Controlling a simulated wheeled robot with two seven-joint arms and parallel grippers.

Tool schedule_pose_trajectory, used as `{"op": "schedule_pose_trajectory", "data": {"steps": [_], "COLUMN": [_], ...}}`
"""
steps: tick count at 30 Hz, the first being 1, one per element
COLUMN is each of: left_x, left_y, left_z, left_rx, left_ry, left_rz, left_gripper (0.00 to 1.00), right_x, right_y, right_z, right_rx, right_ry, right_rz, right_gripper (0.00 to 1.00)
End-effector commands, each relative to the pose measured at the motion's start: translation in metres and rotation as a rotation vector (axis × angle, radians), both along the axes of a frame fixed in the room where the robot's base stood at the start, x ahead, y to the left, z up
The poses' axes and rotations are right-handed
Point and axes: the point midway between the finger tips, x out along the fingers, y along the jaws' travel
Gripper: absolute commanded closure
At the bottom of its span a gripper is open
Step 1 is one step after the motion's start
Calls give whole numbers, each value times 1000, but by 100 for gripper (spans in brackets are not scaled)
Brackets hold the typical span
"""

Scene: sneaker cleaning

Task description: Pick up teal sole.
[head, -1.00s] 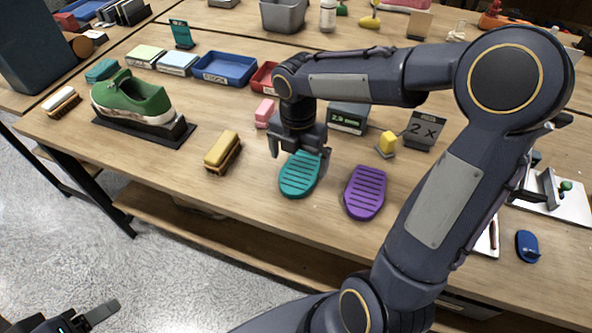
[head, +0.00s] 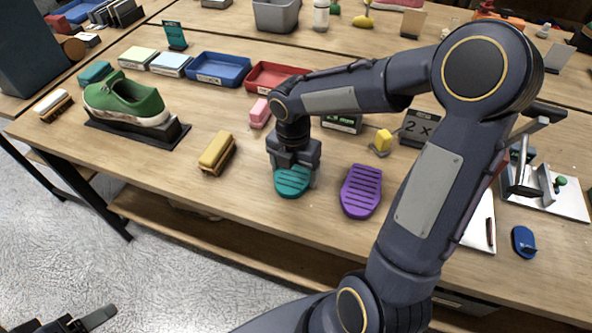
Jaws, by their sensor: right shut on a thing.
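The teal sole (head: 292,183) lies on the wooden table near its front edge. Its far part is hidden under my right gripper (head: 293,178). That gripper points down over the sole and is shut on it, one finger at each side. I cannot tell whether the sole is clear of the tabletop. My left gripper (head: 98,317) shows only in part at the bottom left corner, away from the table; I cannot tell its opening.
A purple sole (head: 361,191) lies just right of the teal one. A yellow-topped brush (head: 216,152) lies to the left, and a pink block (head: 260,113) behind. A green shoe (head: 124,100) sits on a black stand further left. Bare table lies between brush and teal sole.

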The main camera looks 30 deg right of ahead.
Motion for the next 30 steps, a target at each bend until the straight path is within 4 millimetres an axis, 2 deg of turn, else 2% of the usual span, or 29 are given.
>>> {"op": "schedule_pose_trajectory", "data": {"steps": [8, 11, 16, 24, 30], "left_x": [0, 0, 0, 0, 0], "left_y": [0, 0, 0, 0, 0], "left_z": [1, 2, 6, 10, 7], "left_rx": [0, 0, 0, 0, 0], "left_ry": [0, 0, 0, 0, 0], "left_rz": [0, 0, 0, 0, 0], "left_gripper": [35, 35, 35, 35, 35], "right_x": [0, 1, -2, -50, -95], "right_y": [0, 0, 1, 21, 39], "right_z": [4, 12, 38, 97, 115], "right_rx": [0, 0, -1, -1, -1], "right_ry": [-1, -4, -6, -9, -7], "right_rz": [0, -1, 1, 2, 3], "right_gripper": [45, 45, 45, 45, 45]}}
